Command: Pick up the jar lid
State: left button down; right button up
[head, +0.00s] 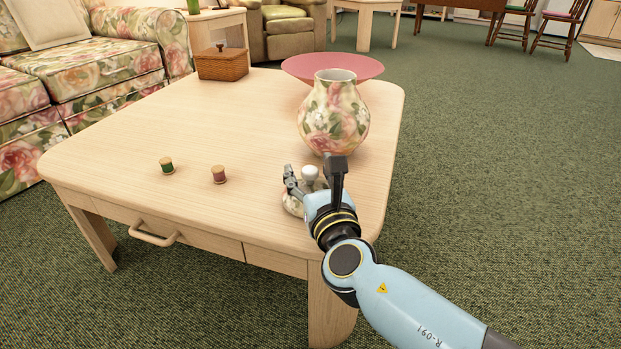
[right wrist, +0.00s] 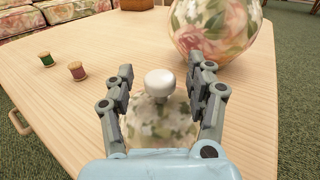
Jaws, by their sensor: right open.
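The jar lid (head: 293,205) is floral, with a round white knob, and lies on the wooden table near its front right corner. In the right wrist view the lid (right wrist: 158,125) shows between the fingers, its knob upward. My right gripper (head: 314,168) is open, with one finger on each side of the knob; I cannot tell whether they touch the lid. The open fingers also show in the right wrist view (right wrist: 160,82). The floral jar (head: 333,118) stands upright and open-topped just behind the lid. My left gripper is not in view.
The table (head: 220,125) has a green spool (head: 167,166) and a pink spool (head: 218,175) to the left. The table's middle is clear.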

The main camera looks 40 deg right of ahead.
jog(key=shift+w, duration=0.2)
grip_shut()
dwell(0.3)
dwell(0.6)
